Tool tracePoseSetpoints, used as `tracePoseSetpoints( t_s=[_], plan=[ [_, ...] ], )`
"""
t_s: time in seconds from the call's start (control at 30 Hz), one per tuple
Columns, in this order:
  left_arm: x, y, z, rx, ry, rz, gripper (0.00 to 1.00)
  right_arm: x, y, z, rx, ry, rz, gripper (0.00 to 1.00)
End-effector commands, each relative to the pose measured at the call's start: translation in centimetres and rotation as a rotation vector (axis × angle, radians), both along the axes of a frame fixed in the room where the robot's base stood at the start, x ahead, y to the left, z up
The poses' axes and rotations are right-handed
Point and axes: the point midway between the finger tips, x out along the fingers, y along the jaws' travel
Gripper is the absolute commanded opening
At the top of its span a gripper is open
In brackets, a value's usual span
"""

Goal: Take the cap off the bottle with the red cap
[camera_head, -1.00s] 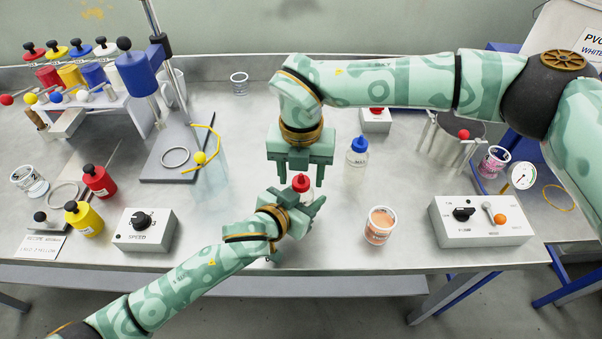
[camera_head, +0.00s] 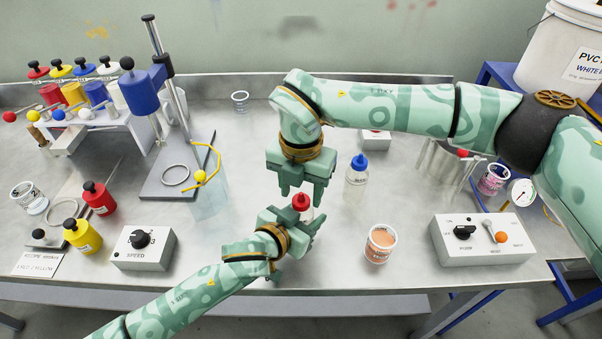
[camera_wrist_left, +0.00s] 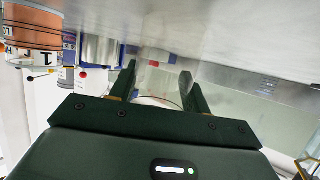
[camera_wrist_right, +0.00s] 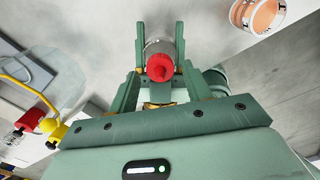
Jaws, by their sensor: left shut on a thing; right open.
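The bottle with the red cap (camera_head: 301,203) stands near the front middle of the table, the cap still on top. In the right wrist view the cap (camera_wrist_right: 159,67) and the pale bottle body (camera_wrist_right: 158,46) show between the fingers. My left gripper (camera_head: 308,222) is shut on this bottle from the front, below the cap. In the left wrist view my left fingers (camera_wrist_left: 160,82) show, but the bottle is hard to make out. My right gripper (camera_head: 302,194) is open, pointing down over the bottle, its fingers on either side of the cap with gaps visible.
A bottle with a blue cap (camera_head: 357,175) stands right of the grippers, and an orange-filled cup (camera_head: 380,244) is nearer the front. The speed box (camera_head: 143,248) and the pump box (camera_head: 482,240) flank the work area. A blue-headed stand (camera_head: 144,90) rises at left.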

Motion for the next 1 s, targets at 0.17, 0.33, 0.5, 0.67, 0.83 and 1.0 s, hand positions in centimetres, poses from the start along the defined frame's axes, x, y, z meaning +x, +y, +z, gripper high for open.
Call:
tracePoseSetpoints(
  t_s=[0.17,0.33,0.5,0.67,0.83,1.0],
  plan=[
    [0.0,0.01,-0.03,0.001,0.001,0.0,0.0,-0.01,0.0,-1.36,0.0,0.0,0.001,0.49],
    [0.0,0.02,-0.03,0.001,0.001,0.0,0.0,0.01,0.01,-1.48,0.0,-0.001,0.001,0.49],
    [0.0,0.01,-0.03,0.001,0.001,0.0,0.0,0.0,0.01,-1.46,0.0,-0.001,0.001,0.27],
    [0.0,0.01,-0.03,0.001,0.001,0.0,0.0,0.0,0.01,-1.45,0.0,0.0,0.002,0.03],
    [0.0,0.01,-0.03,0.001,0.001,0.0,0.0,0.02,-0.01,-1.43,-0.002,-0.001,0.082,0.03],
    [0.0,0.01,-0.03,0.001,0.001,0.0,0.0,0.02,-0.01,-1.41,0.0,-0.001,0.283,0.03]
  ],
)
